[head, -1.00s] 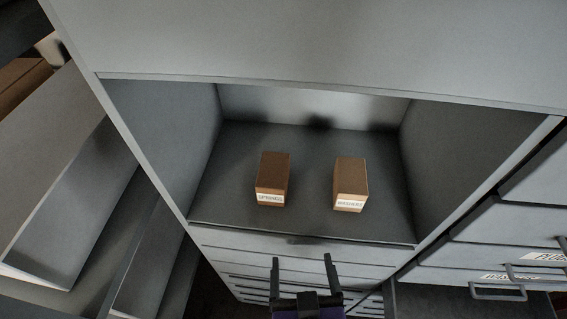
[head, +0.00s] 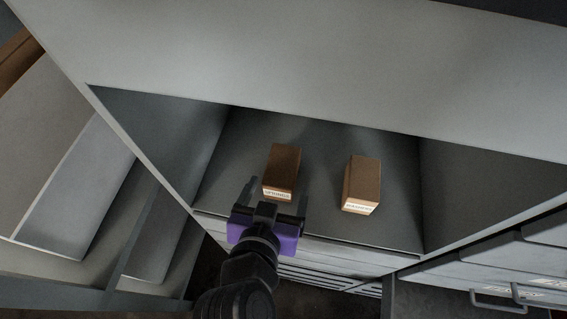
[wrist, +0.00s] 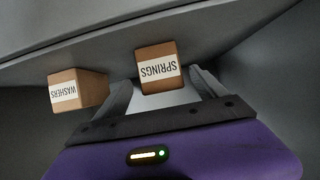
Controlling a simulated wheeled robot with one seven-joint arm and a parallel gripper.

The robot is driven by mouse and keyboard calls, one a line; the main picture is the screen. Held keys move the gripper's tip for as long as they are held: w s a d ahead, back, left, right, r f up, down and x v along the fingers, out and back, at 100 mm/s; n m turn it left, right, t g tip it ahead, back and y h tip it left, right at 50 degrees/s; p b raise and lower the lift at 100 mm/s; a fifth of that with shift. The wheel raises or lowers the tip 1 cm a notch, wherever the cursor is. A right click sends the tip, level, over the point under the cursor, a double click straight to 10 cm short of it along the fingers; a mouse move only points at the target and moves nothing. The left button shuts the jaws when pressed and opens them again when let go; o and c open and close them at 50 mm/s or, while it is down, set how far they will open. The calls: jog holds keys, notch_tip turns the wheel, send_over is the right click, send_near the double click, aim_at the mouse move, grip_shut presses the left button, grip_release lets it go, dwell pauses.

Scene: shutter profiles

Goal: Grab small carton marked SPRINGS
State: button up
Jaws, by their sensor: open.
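The SPRINGS carton (head: 282,167) is a small brown box with a white label on its front, standing on the floor of an open grey compartment. In the wrist view the SPRINGS carton (wrist: 160,69) appears with its label upside down, ahead of my gripper and between the lines of its fingers. My gripper (head: 278,194) is open and empty at the compartment's front edge, just in front of the carton. In the wrist view my gripper (wrist: 165,98) has its fingers spread. I cannot tell whether the fingertips reach past the carton's front face.
The WASHERS carton (head: 362,182), a similar brown box, stands to the right with a gap between; it also shows in the wrist view (wrist: 92,87). The compartment (head: 405,215) has side walls and an overhanging top. Drawers with handles (head: 490,300) are at the lower right.

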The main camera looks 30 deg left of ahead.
jog(key=p+x, duration=0.1)
jog(key=x, duration=0.5)
jog(key=shift+w+a+f, duration=0.2)
jog(key=shift+f, duration=0.05)
jog(key=shift+c, duration=0.4)
jog(key=c, duration=1.4)
jog(key=shift+r, duration=0.1)
jog(key=shift+c, duration=1.3)
